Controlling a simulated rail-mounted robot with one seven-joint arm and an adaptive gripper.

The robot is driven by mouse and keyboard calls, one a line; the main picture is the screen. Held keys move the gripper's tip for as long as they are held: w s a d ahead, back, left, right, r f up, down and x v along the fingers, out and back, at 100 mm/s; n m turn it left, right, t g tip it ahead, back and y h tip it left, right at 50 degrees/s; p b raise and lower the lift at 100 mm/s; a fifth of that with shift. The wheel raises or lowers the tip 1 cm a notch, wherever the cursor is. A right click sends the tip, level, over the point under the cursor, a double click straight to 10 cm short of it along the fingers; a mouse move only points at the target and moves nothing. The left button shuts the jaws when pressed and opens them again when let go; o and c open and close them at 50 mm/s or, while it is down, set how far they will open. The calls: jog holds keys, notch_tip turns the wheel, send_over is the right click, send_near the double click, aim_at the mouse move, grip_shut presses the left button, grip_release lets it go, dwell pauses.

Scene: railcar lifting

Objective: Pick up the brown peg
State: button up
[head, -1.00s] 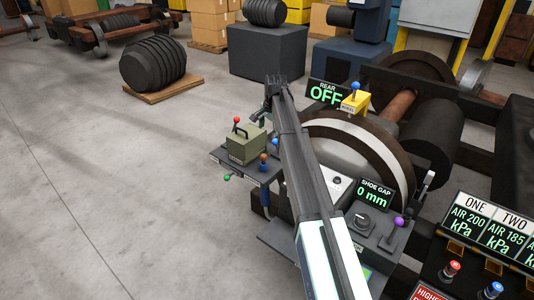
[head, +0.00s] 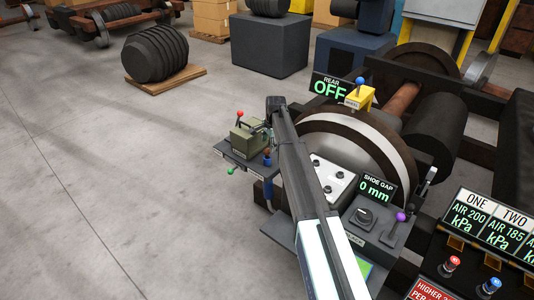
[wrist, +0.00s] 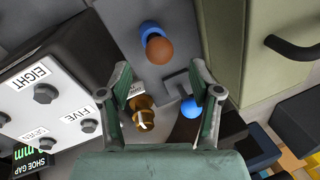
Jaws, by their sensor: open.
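The brown peg (wrist: 159,50) has a rounded brown top with a blue part beside it, on a grey surface just beyond my fingertips in the wrist view. In the head view its brown top (head: 267,154) shows small, at the right edge of the dark shelf. My gripper (wrist: 160,78) is open and empty, with its fingers spread to either side and short of the peg. In the head view my arm hides most of the gripper.
An olive box (wrist: 222,40) with a dark handle stands close right of the peg. A brass fitting (wrist: 143,110) and a blue ball (wrist: 190,108) show between the fingers. A white panel (wrist: 50,100) with bolts is left. The shelf (head: 238,160) carries the box.

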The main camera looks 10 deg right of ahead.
aim_at(268, 149)
jog(key=shift+p+x, duration=1.05)
jog(key=shift+x, duration=2)
jog(key=shift+d, duration=0.1)
grip_shut()
